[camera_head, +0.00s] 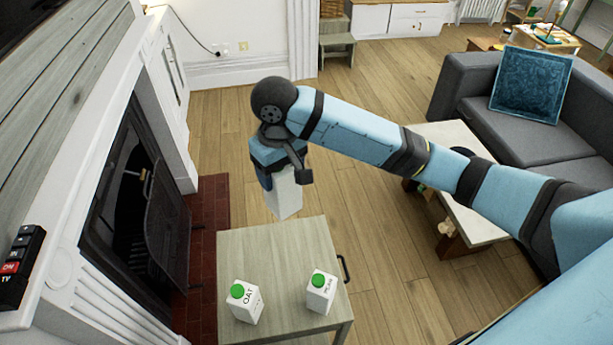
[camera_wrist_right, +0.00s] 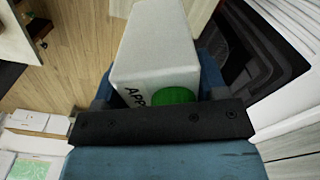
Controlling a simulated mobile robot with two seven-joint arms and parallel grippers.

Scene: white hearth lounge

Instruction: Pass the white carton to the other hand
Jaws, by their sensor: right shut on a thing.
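My right gripper (camera_head: 283,174) is shut on a white carton (camera_head: 284,199) and holds it in the air beyond the far edge of the small grey-wood table. In the right wrist view the carton (camera_wrist_right: 157,48) sits between the fingers, with a green cap and lettering that starts "APP". Two more white cartons with green caps stand upright on the small table: one marked OAT (camera_head: 245,303) on the left, and one (camera_head: 320,293) on the right with lettering too small to read surely. My left gripper is not in view.
The small table (camera_head: 270,251) has bare room at its far half. A fireplace (camera_head: 150,215) with an open dark door is at the left. A grey sofa (camera_head: 500,115) and a low pale table (camera_head: 465,160) stand at the right.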

